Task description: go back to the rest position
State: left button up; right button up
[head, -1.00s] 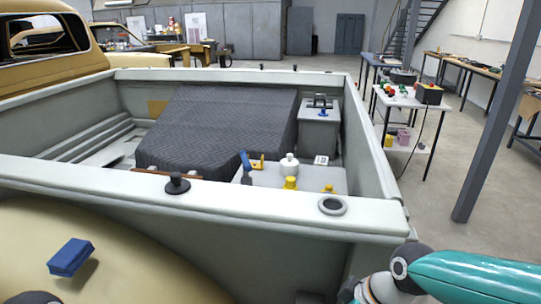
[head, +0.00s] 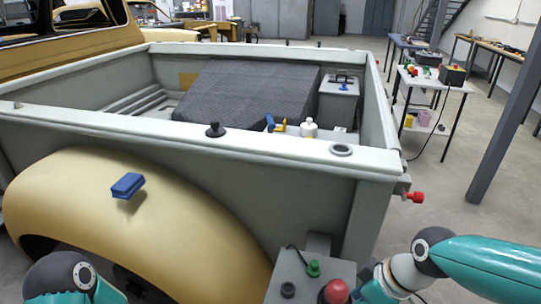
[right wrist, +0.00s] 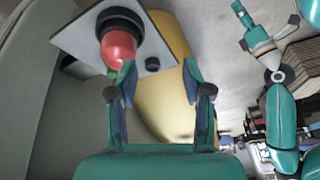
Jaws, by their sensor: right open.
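My right gripper (right wrist: 160,80) is open and empty in the right wrist view, its two teal fingers apart. Its left finger overlaps the view of a grey control box (right wrist: 75,45) with a red mushroom button (right wrist: 118,47); I cannot tell if they touch. In the head view my right arm (head: 480,268) comes in at lower right, with its gripper not clearly visible. My left arm (head: 72,280) shows at the lower left edge.
The control box (head: 290,272) stands at the bottom of the head view, close to my right wrist. The pickup's side wall (head: 255,148) and yellow fender (head: 75,190) fill the middle and left. A blue block (head: 127,186) rests on the fender. A post (head: 505,125) stands at right.

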jog(key=s+a+f+m+g, duration=0.2)
jog(key=s+f+m, duration=0.2)
jog(key=s+f, duration=0.75)
jog(key=s+a+f+m+g, duration=0.2)
jog(key=s+f+m, duration=0.2)
jog(key=f, duration=1.5)
jog(key=w+m+t, duration=0.2)
jog(key=w+m, duration=0.1)
jog(key=w, duration=0.1)
jog(key=shift+w+m, duration=0.3)
